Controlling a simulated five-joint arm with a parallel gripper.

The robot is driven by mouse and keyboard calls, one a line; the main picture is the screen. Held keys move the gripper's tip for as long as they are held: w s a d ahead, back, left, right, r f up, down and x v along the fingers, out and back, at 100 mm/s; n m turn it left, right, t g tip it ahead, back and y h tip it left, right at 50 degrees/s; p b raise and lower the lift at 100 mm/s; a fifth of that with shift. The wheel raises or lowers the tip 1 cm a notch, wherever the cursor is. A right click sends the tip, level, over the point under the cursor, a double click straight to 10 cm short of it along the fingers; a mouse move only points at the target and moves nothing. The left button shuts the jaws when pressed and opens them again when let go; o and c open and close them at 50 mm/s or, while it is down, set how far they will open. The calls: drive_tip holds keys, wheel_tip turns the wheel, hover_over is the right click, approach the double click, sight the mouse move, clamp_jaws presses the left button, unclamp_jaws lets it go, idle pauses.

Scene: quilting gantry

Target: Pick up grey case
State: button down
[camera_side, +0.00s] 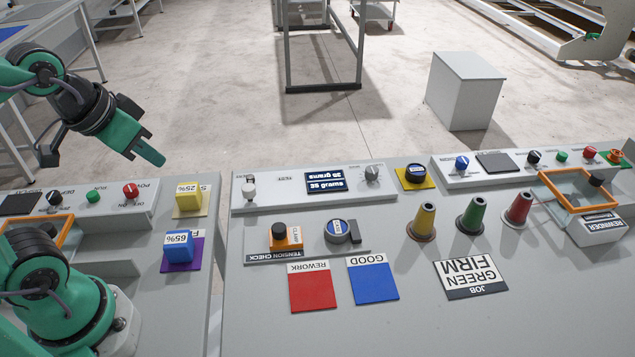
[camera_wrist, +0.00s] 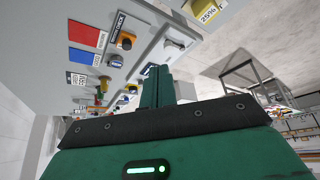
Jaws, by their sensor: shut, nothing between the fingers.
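My gripper (camera_side: 150,154) is at the upper left in the side view, raised and well apart from the case. Its green fingers are together with nothing between them. In the wrist view the shut fingers (camera_wrist: 157,90) point toward the panel. Nothing hides the case in the side view.
A red REWORK card (camera_side: 312,288) and a blue GOOD card (camera_side: 373,281) lie in front of the plate. Several cone spools (camera_side: 472,218) stand to its right. A black round item (camera_side: 415,172) rests on a yellow square behind. Yellow (camera_side: 189,196) and blue (camera_side: 179,246) blocks are left.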

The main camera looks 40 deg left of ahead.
drive_tip(key=c, duration=0.6)
unclamp_jaws()
drive_tip(key=shift+w+r, duration=0.1)
drive_tip(key=shift+w, duration=0.05)
